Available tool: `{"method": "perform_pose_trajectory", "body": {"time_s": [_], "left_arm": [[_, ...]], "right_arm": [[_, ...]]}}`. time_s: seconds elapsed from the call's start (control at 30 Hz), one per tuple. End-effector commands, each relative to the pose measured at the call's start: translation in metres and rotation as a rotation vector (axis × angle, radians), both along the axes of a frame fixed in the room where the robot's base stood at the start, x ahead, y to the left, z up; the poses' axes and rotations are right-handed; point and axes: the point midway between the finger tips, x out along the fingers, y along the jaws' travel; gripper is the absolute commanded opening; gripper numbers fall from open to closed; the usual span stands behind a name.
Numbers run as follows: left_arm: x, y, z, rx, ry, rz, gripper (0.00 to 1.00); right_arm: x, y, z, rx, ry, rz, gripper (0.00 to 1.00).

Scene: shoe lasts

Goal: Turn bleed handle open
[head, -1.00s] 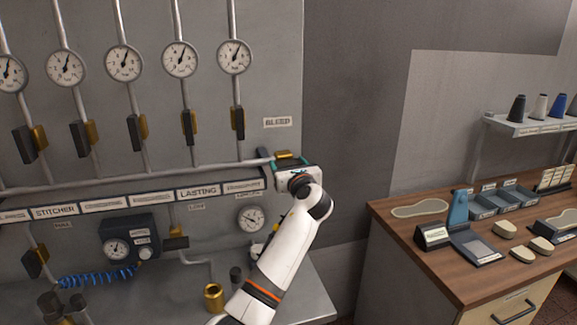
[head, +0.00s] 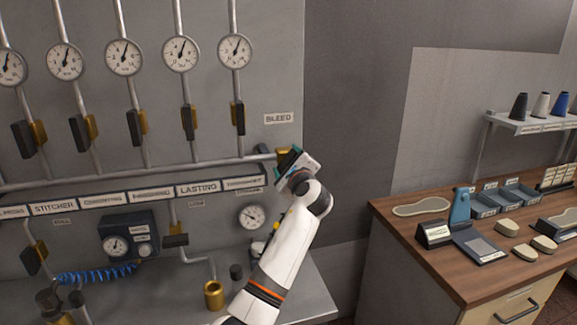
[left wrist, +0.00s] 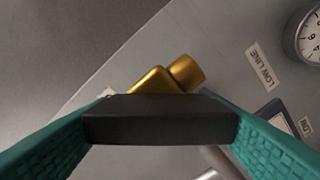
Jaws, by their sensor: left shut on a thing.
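The bleed valve's brass body (head: 281,152) sits at the right end of the long horizontal pipe, below the BLEED label (head: 278,118). It also shows in the left wrist view (left wrist: 170,78), just beyond its dark bar handle (left wrist: 160,122). My left gripper (head: 287,163) is at the valve. In the left wrist view its teal fingers (left wrist: 160,108) stand at the two ends of the dark handle and are shut on it. In the head view the gripper and wrist hide most of the handle. My right gripper is in neither view.
Gauges (head: 235,50) and other dark-handled valves (head: 238,118) line the panel to the left. A low gauge (head: 251,216) and a brass cup (head: 213,294) are near my left arm. A wooden bench (head: 400,225) with shoe parts stands to the right.

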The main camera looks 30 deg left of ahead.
Motion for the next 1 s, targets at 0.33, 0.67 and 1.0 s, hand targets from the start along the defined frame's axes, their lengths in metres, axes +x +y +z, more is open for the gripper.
{"method": "perform_pose_trajectory", "body": {"time_s": [0.33,0.67,1.0], "left_arm": [[0.0,0.0,-0.005,-0.214,-0.249,-0.002,0.45],[-0.001,0.0,-0.006,-0.376,-0.438,-0.001,0.45],[0.0,0.0,-0.006,-0.46,-0.533,0.0,0.45]], "right_arm": [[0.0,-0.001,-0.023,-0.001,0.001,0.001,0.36],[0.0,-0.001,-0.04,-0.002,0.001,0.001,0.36],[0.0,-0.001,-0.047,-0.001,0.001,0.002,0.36]]}}
